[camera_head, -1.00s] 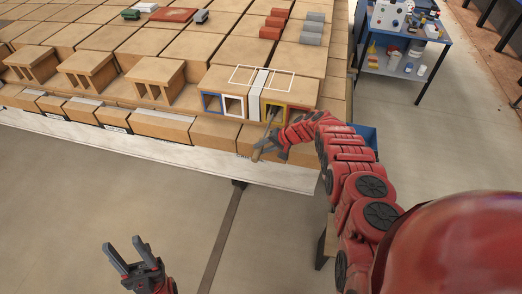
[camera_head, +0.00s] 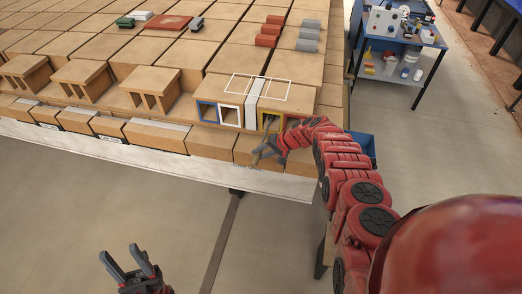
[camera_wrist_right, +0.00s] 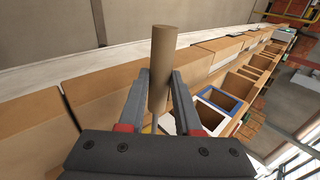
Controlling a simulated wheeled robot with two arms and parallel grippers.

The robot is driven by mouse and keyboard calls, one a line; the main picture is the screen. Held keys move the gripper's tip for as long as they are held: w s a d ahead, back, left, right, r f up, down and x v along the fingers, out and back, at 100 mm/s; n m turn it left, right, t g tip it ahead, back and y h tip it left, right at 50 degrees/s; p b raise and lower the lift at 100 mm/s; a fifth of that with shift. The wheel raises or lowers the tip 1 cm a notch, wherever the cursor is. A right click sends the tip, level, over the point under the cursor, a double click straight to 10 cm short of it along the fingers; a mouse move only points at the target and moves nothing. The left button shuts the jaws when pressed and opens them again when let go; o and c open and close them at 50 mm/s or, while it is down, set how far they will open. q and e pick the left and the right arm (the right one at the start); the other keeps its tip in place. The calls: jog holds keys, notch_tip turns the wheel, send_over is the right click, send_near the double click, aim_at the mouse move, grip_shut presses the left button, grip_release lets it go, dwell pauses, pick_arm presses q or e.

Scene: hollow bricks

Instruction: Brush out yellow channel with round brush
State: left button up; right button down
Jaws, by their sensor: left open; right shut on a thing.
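The yellow channel (camera_head: 264,122) is a yellow-rimmed opening in the front of the hollow brick (camera_head: 283,101). My right gripper (camera_head: 268,151) is just in front of and below it, shut on the round brush (camera_wrist_right: 162,60). The brush's cylindrical brown handle sticks out toward the front between the fingers; it also shows in the head view (camera_head: 257,156). The bristle end points toward the yellow channel, but the gripper hides it in the wrist view and I cannot tell how deep it sits. My left gripper (camera_head: 130,264) is open and empty, low at the left, away from the bench.
Blue-rimmed (camera_head: 207,112) and white-rimmed (camera_head: 230,116) openings lie left of the yellow one, past a grey strip (camera_head: 252,101). Other hollow bricks (camera_head: 151,88) stand further left. A blue bin (camera_head: 362,147) is behind my right arm. A blue cart (camera_head: 399,49) stands back right.

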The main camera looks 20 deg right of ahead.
aim_at(256, 163)
jog(key=shift+s+a+r+p, duration=0.35)
jog(key=shift+s+p, duration=0.2)
jog(key=shift+p, duration=0.7)
jog(key=s+a+p, duration=0.1)
jog(key=p, duration=0.2)
jog(key=s+a+p, duration=0.1)
jog(key=s+p, duration=0.1)
jog(key=shift+f+p, duration=0.1)
jog(key=shift+p, duration=0.3)
jog(key=s+p, duration=0.1)
jog(key=a+p, duration=0.1)
jog(key=s+p, duration=0.1)
jog(key=shift+s+a+f, duration=0.25)
jog(key=shift+s+a, duration=0.05)
jog(key=shift+s, duration=0.05)
